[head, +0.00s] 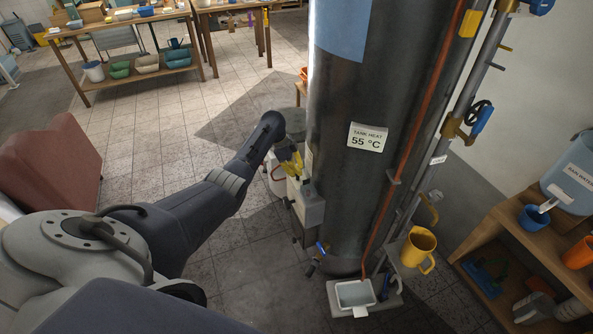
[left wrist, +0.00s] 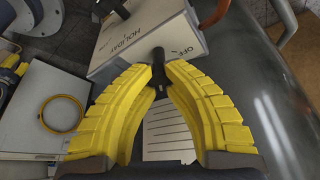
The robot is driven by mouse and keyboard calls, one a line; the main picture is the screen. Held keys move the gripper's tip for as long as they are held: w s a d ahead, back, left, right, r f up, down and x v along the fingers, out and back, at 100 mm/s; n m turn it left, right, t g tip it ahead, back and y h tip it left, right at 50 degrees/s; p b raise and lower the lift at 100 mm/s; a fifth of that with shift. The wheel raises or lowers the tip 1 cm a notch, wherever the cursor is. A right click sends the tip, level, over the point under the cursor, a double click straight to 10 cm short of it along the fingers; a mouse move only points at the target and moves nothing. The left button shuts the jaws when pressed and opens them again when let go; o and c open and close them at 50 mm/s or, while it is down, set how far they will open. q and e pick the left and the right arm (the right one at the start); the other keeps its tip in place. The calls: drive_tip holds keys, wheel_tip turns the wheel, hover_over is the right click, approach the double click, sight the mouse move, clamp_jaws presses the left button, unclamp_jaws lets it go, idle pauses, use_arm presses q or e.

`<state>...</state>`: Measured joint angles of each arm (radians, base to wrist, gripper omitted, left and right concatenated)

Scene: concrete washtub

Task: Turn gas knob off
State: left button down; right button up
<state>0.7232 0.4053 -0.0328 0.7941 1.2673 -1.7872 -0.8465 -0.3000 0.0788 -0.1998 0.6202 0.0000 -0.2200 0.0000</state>
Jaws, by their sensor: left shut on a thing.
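The gas control box (head: 311,209) is a pale box low on the left side of the large dark tank (head: 340,200). In the left wrist view the box (left wrist: 140,35) shows the words OFF and HOLIDAY on its face. A small black knob (left wrist: 158,56) stands out from that face. My left gripper (head: 293,165) reaches the box from the left. In the left wrist view its yellow fingers (left wrist: 159,85) are shut on the knob. The fingers hide part of the knob, and I cannot tell which mark it points to. My right gripper is not in view.
A copper pipe (head: 421,120) and grey pipes with valves run down the tank's right side. A yellow mug (head: 417,247) and a small tray (head: 355,294) sit near its base. A wooden shelf (head: 521,240) stands at the right. Open tiled floor lies left of the tank.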

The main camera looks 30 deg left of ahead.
use_arm(q)
drive_tip(key=shift+s+f, duration=0.1)
drive_tip(key=n+t+y, duration=0.1)
drive_tip(key=n, duration=0.3)
drive_tip(key=shift+s+n, duration=0.15)
drive_tip(key=shift+n, duration=0.25)
drive_tip(key=n+y, duration=0.1)
drive_tip(key=n, duration=0.1)
drive_tip(key=n+t+y, duration=0.1)
drive_tip(key=n, duration=0.2)
drive_tip(key=shift+d+f, duration=0.1)
drive_tip(key=shift+s+n, duration=0.1)
drive_tip(key=shift+n, duration=0.3)
drive_tip(key=c, duration=1.1)
unclamp_jaws()
drive_tip(key=shift+c, duration=0.2)
drive_tip(key=shift+r, duration=0.25)
drive_tip(key=shift+r, duration=0.6)
drive_tip(key=v, duration=0.6)
drive_tip(key=shift+s, duration=0.4)
drive_tip(key=shift+r, duration=0.1)
